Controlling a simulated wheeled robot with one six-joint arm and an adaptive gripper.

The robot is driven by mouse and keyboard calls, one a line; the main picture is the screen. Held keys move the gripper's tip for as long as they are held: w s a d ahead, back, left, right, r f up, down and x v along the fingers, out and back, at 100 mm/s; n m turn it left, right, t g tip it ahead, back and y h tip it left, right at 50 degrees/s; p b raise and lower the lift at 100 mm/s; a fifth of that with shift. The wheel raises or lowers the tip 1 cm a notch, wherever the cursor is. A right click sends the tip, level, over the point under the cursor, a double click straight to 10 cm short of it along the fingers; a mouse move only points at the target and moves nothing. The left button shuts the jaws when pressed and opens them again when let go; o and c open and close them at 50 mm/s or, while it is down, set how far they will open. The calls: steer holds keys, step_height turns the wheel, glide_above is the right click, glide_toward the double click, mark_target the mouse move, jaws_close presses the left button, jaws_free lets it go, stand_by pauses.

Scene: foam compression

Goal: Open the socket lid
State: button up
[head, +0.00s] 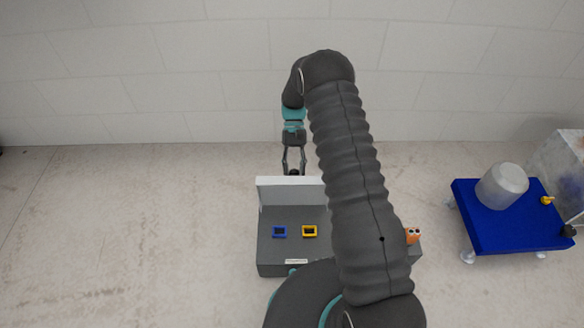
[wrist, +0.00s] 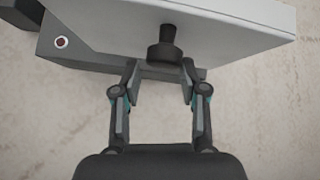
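The grey socket box (head: 285,257) stands on the floor below the middle of the head view. Its white lid (head: 290,190) stands raised along the far edge, so a blue socket (head: 280,232) and a yellow socket (head: 310,231) show uncovered. In the wrist view the lid (wrist: 235,22) fills the top, with a dark knob (wrist: 163,48) sticking out of it. My gripper (head: 294,170) is behind the lid. In the wrist view my gripper (wrist: 159,68) is open, its fingertips apart on either side of the knob's end, with visible gaps. Contact with the lid cannot be told.
My arm covers the right part of the box. A small orange item (head: 413,235) shows at its right side. A blue wheeled cart (head: 490,237) with a translucent container (head: 502,186) stands at the right. The floor at left is clear; a pale wall (head: 150,80) runs behind.

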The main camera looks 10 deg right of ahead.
steer(key=shift+o, duration=1.4)
steer(key=shift+d+f, duration=0.15)
steer(key=shift+d, duration=0.15)
steer(key=a+v, duration=0.1)
steer(key=v, duration=1.1)
steer(key=shift+d, duration=0.3)
